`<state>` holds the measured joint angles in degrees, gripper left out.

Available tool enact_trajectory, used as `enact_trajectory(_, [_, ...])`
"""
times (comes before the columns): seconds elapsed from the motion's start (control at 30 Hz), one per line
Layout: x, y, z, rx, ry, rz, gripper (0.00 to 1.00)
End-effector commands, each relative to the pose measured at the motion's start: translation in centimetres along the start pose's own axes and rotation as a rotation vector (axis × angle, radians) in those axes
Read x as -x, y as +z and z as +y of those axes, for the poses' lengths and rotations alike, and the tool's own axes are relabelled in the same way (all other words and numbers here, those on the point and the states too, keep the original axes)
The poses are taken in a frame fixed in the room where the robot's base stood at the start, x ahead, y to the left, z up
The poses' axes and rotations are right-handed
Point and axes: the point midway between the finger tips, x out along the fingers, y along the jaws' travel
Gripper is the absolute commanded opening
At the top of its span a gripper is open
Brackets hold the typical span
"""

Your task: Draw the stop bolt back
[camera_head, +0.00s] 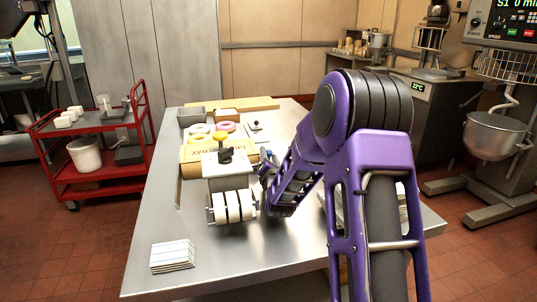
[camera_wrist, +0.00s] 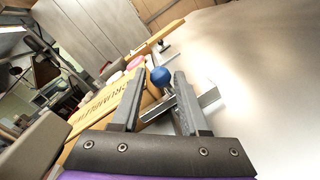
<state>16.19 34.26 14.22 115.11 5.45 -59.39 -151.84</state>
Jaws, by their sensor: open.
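A round blue knob (camera_wrist: 161,76) shows in the wrist view, beside a flat metal bracket (camera_wrist: 208,98); I take it to be the stop bolt's handle. My gripper (camera_wrist: 160,88) is open, its two fingers pointing toward the knob, which appears between the fingertips. I cannot tell whether either finger touches it. In the head view my gripper (camera_head: 266,168) is low at the right side of the machine with white rollers (camera_head: 232,206), partly hidden by my purple arm. The knob is not clearly seen there.
A white stack (camera_head: 172,256) lies at the front left of the steel table (camera_head: 270,262). A red cart (camera_head: 95,150) stands left.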

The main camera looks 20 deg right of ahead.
Motion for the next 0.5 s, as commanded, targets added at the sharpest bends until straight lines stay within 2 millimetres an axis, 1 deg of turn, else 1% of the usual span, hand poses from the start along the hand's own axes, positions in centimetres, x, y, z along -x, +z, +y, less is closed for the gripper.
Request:
enact_trajectory(0.03, [-0.7, 0.0, -0.1, -0.001, -0.001, 0.000, 0.44])
enact_trajectory(0.1, [-1.3, 0.0, -0.1, -0.001, -0.001, 0.000, 0.44])
enact_trajectory(0.2, [-1.8, 0.0, 0.0, -0.001, 0.000, 0.000, 0.44])
enact_trajectory(0.5, [-2.0, 0.0, 0.0, 0.000, -0.001, 0.001, 0.44])
